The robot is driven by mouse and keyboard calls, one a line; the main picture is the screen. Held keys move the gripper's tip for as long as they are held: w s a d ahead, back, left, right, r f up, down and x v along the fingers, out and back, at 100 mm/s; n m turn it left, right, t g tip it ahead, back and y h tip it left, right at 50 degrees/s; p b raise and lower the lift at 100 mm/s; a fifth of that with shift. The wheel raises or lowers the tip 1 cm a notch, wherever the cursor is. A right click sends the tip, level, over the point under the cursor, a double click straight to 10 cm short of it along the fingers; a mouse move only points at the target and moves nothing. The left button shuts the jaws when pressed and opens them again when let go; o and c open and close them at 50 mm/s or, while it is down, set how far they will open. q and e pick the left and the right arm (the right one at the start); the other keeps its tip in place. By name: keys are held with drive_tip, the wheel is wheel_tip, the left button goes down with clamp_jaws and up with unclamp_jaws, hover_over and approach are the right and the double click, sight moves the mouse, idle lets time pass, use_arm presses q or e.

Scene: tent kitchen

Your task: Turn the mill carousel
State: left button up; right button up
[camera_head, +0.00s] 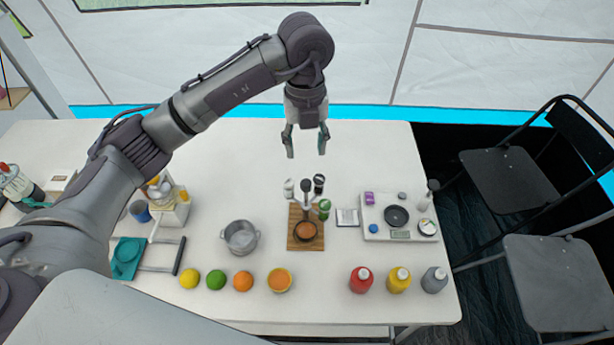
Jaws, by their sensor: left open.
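The mill carousel (306,197) stands on the white table, right of the table's middle. It holds several small mills: a pale one at left, a dark one at the upper right and a green-topped one (324,209) at the lower right. My left gripper (306,150) points down above the far part of the table, behind the carousel in the picture. Its two fingers are apart with nothing between them, and it does not touch the carousel. My right gripper is not in view.
A metal pot (241,237) stands left of the board. A white tray (378,230) with small items lies right. Several fruits (243,281) and bottles (398,280) line the near edge. Two folding chairs (510,178) stand right. The table's far middle is clear.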

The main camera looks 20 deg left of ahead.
sight(306, 182)
use_arm(q)
wheel_tip(306, 182, down, 11)
drive_tip(key=shift+f+p, duration=0.15)
drive_tip(key=shift+p, duration=0.9)
clamp_jaws()
